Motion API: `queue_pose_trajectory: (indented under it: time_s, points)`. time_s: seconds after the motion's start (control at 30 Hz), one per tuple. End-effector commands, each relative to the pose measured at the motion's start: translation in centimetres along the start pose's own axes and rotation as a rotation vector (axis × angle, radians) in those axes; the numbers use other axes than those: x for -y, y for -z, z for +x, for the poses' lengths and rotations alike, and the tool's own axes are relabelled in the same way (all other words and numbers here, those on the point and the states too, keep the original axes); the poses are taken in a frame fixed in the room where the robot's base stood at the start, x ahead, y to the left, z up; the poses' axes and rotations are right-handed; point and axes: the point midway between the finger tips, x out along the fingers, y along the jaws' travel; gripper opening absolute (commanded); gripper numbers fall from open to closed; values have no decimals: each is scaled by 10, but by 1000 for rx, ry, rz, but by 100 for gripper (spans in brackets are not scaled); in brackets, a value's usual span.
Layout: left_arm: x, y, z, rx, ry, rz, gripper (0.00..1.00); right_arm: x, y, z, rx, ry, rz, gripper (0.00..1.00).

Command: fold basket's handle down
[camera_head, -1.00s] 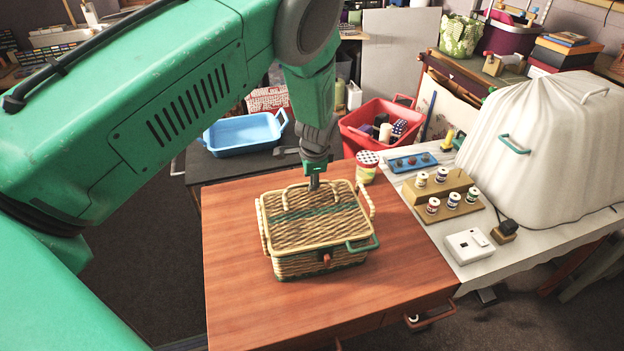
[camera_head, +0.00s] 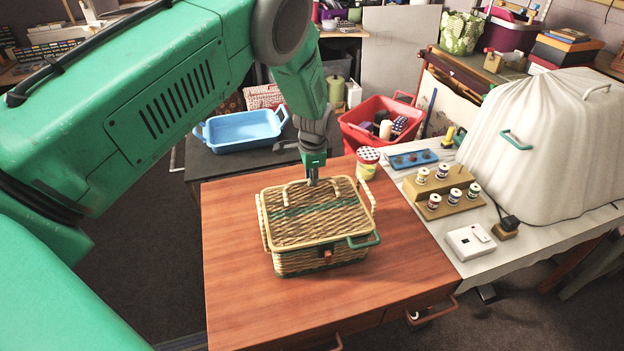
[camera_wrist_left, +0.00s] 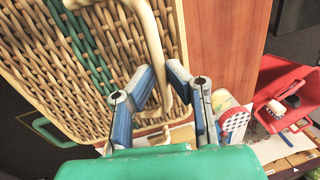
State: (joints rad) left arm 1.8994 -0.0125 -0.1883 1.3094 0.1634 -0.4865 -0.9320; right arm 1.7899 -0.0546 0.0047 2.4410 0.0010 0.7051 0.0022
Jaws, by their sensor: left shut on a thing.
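A woven straw basket (camera_head: 315,228) with a green stripe across its lid sits on the wooden table. It also shows in the left wrist view (camera_wrist_left: 90,50). A beige curved handle (camera_head: 291,187) rises over the lid; its bar shows in the left wrist view (camera_wrist_left: 152,38). My left gripper (camera_head: 313,182) is above the back part of the lid, shut on this handle. In the left wrist view its fingers (camera_wrist_left: 163,75) sit on either side of the bar. A green handle (camera_head: 364,241) is at the basket's front right. My right gripper is not in view.
A red-lidded dotted jar (camera_head: 367,163) stands behind the basket to the right. A red bin (camera_head: 351,137) and a blue tray (camera_head: 243,146) are further back. Thread spools on a wooden stand (camera_head: 437,189) are on the right-hand table. The wooden table's front (camera_head: 262,308) is clear.

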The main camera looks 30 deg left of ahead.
Motion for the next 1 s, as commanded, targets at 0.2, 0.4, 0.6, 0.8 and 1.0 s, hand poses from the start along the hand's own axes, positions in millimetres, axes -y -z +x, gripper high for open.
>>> queue_pose_trajectory:
  time_s: [0.2,0.4,0.6,0.8,1.0]
  points:
    - [6,-2,21,-2,-186,-5,0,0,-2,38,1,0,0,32]
    - [8,-2,28,1,-312,-2,0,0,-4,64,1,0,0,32]
    - [8,-3,27,3,-364,-1,0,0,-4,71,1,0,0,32]
    - [8,-3,26,5,-367,-1,0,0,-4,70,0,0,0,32]
    - [7,-3,26,5,-367,-1,32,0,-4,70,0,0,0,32]
